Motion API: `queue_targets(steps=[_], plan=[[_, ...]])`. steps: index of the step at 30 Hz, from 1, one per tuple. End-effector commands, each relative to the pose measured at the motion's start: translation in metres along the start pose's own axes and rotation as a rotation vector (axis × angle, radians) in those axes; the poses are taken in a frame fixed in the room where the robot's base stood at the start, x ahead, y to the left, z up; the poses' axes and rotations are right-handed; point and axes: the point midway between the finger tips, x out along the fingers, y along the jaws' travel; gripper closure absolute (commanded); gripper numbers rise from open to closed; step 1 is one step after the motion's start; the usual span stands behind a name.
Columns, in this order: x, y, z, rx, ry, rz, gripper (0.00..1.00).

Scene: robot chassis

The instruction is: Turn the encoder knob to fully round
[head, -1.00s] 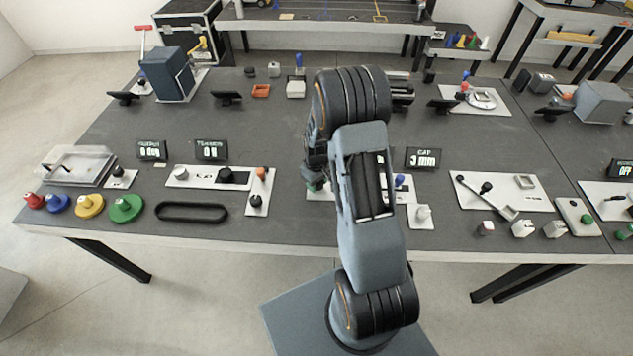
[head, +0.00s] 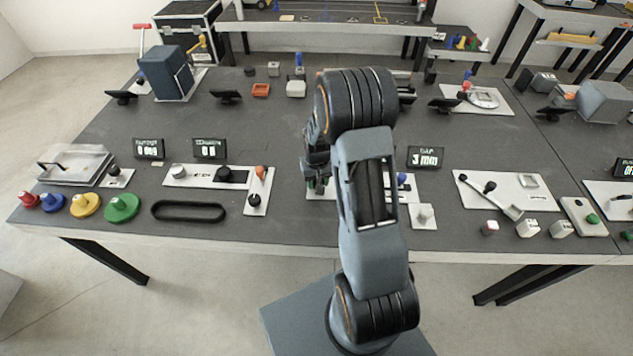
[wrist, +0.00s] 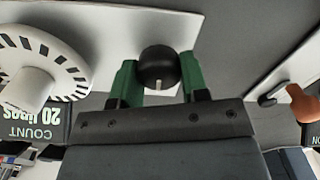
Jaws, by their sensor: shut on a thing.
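In the wrist view, a round black knob (wrist: 158,66) with a white pointer line sits on a pale plate (wrist: 185,20). The green fingers of my gripper (wrist: 158,74) are shut on it, one on each side. The pointer line faces the gripper body. To the left is a white slotted disc (wrist: 38,62) with a pale hub, beside an upside-down display (wrist: 32,121) reading "COUNT 20 lines".
An orange-topped lever (wrist: 302,102) stands to the right in the wrist view. On the table, a plate (head: 205,177) with knobs lies left of my arm, and a "3 mm" display (head: 426,157) and a lever plate (head: 508,190) lie right. A black oval ring (head: 188,211) lies near the front edge.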

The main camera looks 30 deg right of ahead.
Motion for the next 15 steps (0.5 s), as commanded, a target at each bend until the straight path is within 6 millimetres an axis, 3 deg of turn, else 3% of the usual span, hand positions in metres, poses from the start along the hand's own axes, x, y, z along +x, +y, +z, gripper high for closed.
queue_targets(steps=[15], plan=[[-0.0005, -0.0003, -0.0005, 0.06, 0.002, -0.001, 0.83]])
